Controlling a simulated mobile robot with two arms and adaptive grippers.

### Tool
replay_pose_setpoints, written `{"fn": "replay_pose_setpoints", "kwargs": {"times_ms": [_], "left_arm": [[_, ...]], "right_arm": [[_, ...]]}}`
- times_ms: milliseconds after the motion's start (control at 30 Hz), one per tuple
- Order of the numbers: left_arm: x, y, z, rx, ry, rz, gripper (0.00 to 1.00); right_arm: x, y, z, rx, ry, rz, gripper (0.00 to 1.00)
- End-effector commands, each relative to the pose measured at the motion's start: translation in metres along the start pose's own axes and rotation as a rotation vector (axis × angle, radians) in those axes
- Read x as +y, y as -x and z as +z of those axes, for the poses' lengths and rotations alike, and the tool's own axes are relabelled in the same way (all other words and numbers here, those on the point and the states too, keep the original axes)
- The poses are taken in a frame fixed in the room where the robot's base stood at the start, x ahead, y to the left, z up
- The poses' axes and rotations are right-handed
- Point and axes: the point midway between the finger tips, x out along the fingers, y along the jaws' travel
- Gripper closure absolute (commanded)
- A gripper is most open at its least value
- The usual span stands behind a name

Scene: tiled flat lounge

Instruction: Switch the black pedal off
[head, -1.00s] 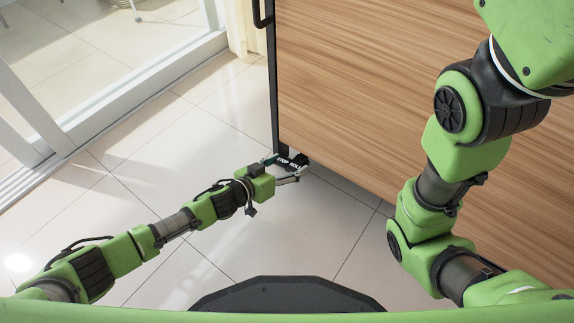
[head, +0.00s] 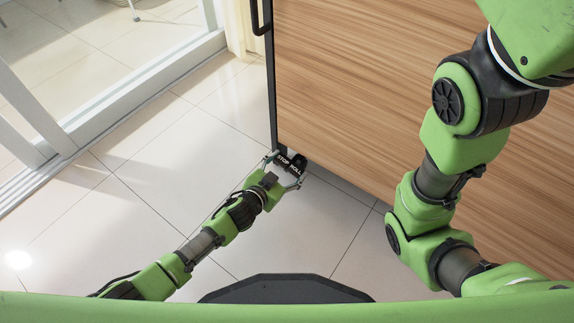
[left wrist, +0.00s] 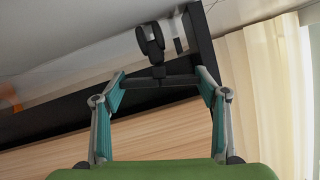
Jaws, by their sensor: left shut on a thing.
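The black pedal (head: 290,163), marked "STOP ROLL" in white, sits low at the bottom corner of the wooden panel (head: 420,110). My left gripper (head: 289,165) reaches it from the front, with one finger on each side. In the left wrist view the gripper (left wrist: 159,79) is shut on the dark pedal (left wrist: 158,82), with the teal-lined fingertips against its two ends. A dark caster wheel (left wrist: 150,42) shows just beyond the pedal. My right arm shows at the right of the head view, but its gripper is out of view.
The wooden panel has a black edge and a black handle (head: 258,17) at its upper left. Pale tiled floor (head: 140,190) lies open to the left. A sliding-door frame (head: 150,85) and a cream curtain (left wrist: 257,95) stand beyond.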

Motion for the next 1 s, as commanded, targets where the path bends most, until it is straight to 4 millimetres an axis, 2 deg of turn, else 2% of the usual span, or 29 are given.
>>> {"fn": "replay_pose_setpoints", "kwargs": {"times_ms": [233, 267, 300, 733, 867, 1000], "left_arm": [[0.000, 0.000, 0.000, 0.001, -0.006, 0.000, 0.55], [0.000, 0.000, 0.000, 0.001, -0.006, 0.001, 0.26], [0.000, 0.000, 0.000, 0.001, -0.006, 0.001, 0.17], [0.000, 0.004, 0.000, 0.001, -0.003, 0.000, 0.17], [-0.001, 0.016, 0.001, 0.001, -0.004, 0.000, 0.17], [0.001, 0.038, 0.002, -0.001, -0.002, 0.002, 0.17]], "right_arm": [[0.000, 0.000, 0.000, 0.000, 0.000, 0.000, 0.84], [0.000, 0.000, 0.000, 0.000, 0.000, 0.000, 0.84], [0.000, 0.000, 0.000, 0.000, 0.000, 0.000, 0.84], [0.001, 0.000, 0.001, -0.003, 0.000, 0.002, 0.84], [0.000, 0.000, 0.001, -0.002, 0.000, 0.002, 0.84], [0.000, 0.000, 0.000, -0.001, 0.000, 0.001, 0.84]]}}
